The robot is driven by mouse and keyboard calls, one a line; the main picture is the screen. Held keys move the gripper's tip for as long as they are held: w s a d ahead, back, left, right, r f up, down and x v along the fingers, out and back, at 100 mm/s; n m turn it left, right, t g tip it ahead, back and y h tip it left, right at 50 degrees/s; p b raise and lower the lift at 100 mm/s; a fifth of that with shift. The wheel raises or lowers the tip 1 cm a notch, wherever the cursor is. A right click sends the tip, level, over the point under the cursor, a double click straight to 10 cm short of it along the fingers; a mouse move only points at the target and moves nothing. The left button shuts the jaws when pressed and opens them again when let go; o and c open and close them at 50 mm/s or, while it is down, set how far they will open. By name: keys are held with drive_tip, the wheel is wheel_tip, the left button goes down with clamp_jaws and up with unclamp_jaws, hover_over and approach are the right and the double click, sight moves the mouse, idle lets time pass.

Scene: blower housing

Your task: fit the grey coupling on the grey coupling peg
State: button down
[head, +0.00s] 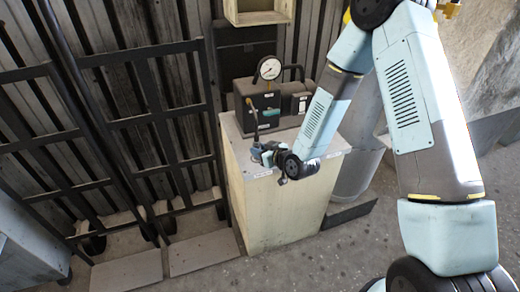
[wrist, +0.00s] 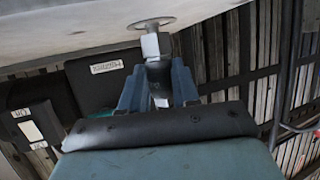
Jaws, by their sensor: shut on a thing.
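My gripper (wrist: 159,90) is shut on the grey coupling (wrist: 157,66), which shows between the fingertips in the wrist view. A bright faceted piece (wrist: 153,45) lies in line just beyond the fingers. It runs to a round metal flange (wrist: 151,24) on the pale cabinet top, where the grey coupling peg appears to stand. I cannot tell where coupling ends and peg begins, or how far they overlap. In the head view my gripper (head: 264,153) is low over the cabinet top's left front; the coupling and peg are too small to tell apart there.
The pale cabinet (head: 275,210) has a labelled top. A dark machine (head: 272,103) with a round gauge (head: 270,68) stands at its back. A thin upright rod (head: 252,115) rises close to my gripper.

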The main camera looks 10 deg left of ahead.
drive_tip(key=shift+f, duration=0.4)
drive_tip(key=c, duration=0.8)
unclamp_jaws()
drive_tip(key=shift+o, duration=0.2)
